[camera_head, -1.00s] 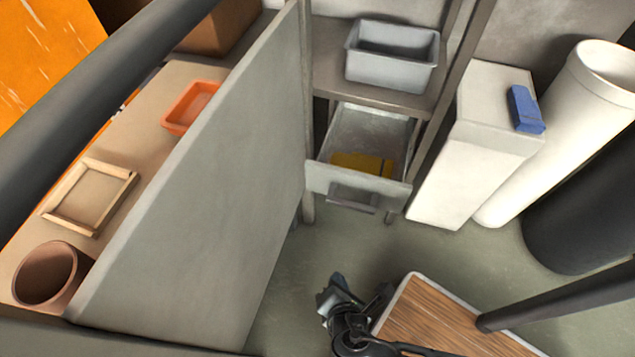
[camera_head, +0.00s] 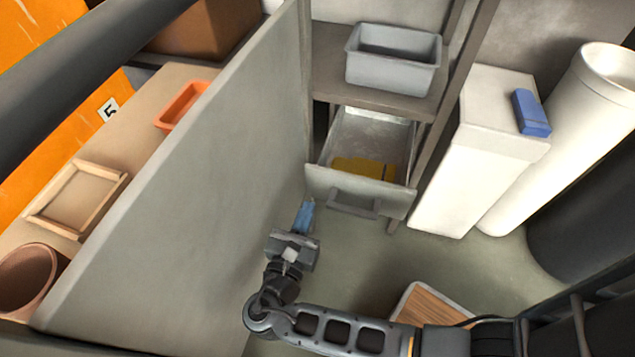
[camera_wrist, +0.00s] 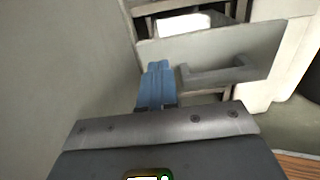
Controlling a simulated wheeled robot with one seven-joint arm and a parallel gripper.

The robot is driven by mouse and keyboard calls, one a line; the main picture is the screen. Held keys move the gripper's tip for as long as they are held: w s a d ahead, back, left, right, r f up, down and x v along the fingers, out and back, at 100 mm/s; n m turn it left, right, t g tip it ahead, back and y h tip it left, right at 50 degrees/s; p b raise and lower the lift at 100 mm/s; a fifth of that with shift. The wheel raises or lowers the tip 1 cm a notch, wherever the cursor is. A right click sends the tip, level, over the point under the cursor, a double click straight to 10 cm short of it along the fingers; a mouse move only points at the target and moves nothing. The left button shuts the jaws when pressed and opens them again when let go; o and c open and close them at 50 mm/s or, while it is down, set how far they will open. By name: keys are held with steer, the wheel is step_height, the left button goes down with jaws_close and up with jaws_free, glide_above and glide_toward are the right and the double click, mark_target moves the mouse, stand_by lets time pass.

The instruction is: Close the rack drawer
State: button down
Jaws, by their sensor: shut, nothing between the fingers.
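The rack drawer (camera_head: 360,192) is pulled out below the rack's shelf, with its inside showing from above. A yellow thing (camera_head: 362,168) lies in it. Its front panel carries a grey bar handle (camera_head: 354,204), which also shows in the wrist view (camera_wrist: 222,72). My gripper (camera_head: 304,216) has blue fingers, shut and empty, pointing toward the drawer's front from just below its left end. In the wrist view, my fingers (camera_wrist: 157,84) are left of the handle, before the panel's left part. I cannot tell whether they touch the panel.
A grey partition (camera_head: 200,190) stands close at the left of my gripper. A grey bin (camera_head: 393,62) sits on the shelf above the drawer. A white box (camera_head: 480,150) with a blue block (camera_head: 530,112) stands to the right. A wood-topped piece (camera_head: 430,308) is low in front.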

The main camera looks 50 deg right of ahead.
mark_target(322, 173)
steer(key=x, duration=0.8)
steer(key=shift+d, duration=0.1)
steer(key=x, duration=1.7)
steer(key=shift+w+d+b, duration=0.15)
steer(key=shift+d+b, duration=0.2)
steer(key=shift+f, duration=0.1)
